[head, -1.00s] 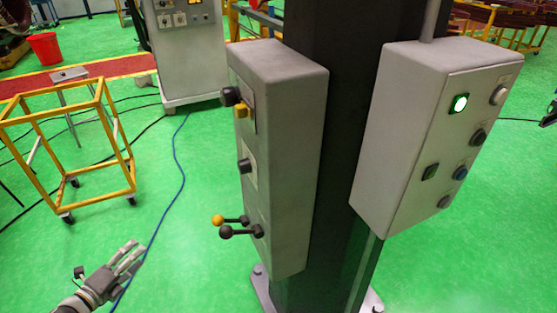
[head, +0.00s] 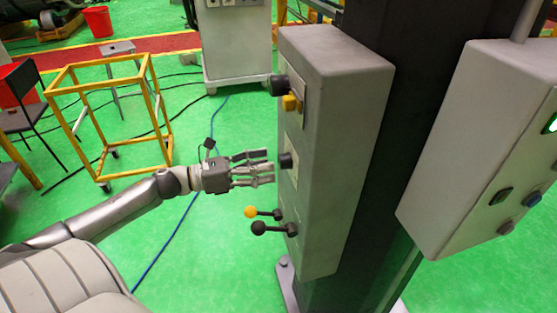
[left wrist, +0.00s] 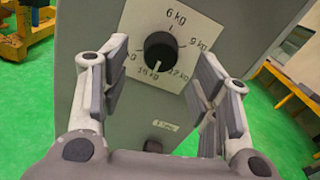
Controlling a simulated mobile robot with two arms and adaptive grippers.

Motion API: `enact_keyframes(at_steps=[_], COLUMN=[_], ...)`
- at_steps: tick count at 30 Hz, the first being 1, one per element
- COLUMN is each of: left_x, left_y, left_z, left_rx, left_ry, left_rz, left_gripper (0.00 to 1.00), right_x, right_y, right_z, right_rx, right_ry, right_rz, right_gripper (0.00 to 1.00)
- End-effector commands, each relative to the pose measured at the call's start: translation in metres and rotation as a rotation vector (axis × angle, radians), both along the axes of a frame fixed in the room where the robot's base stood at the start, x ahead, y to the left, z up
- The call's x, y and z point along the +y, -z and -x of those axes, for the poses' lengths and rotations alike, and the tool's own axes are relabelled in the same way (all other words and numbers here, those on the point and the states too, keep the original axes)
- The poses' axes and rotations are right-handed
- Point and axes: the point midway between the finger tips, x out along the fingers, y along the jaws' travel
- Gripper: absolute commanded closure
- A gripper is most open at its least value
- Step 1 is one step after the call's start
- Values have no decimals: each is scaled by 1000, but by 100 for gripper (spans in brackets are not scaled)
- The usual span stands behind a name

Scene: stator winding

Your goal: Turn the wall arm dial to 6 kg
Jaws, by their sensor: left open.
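The dial (head: 286,160) is a dark round knob on a pale plate on the side of the grey wall box. In the left wrist view the dial (left wrist: 160,47) faces me from its white scale plate (left wrist: 190,22). The scale has 6 kg at the top, 9 kg at right, 12 kg lower right and 15 kg at the bottom; a left mark is partly hidden by a finger. A white line on the knob points down toward 15 kg. My left gripper (head: 264,169) is open just in front of the dial, its fingers (left wrist: 163,62) on either side, seemingly not touching.
Above the dial are a black knob (head: 279,86) and a yellow switch (head: 291,103). Below are a yellow-tipped lever (head: 251,212) and a black lever (head: 259,228). A second control box (head: 470,140) is at right. A yellow frame cart (head: 120,120) stands at left on open green floor.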

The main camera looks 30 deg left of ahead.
Motion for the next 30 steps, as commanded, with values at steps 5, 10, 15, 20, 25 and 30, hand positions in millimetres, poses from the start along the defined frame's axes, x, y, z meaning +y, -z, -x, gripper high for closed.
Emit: enact_keyframes(at_steps=[5, 10, 15, 20, 25, 30], left_x=[-15, -23, -27, -27, -27, -27], left_y=[-3, -1, 0, 0, 0, 0], left_z=[-18, -28, -32, -32, -32, -32], left_rx=[-3, -1, 0, 1, 1, 1], left_ry=[2, 0, 0, 0, 0, 0], left_rz=[0, 0, 0, -1, 0, 0], left_gripper=[44, 44, 44, 44, 53, 75], right_x=[0, 0, 0, 0, 0, 0], right_y=[-6, -9, -9, -9, -9, -9], right_z=[0, 0, 0, 0, -1, -1], right_rx=[0, 0, 0, -1, -1, -2], right_ry=[0, 0, -1, -1, -2, -2], right_rz=[0, 0, 0, 0, 0, 0], right_gripper=[60, 60, 60, 60, 60, 60])
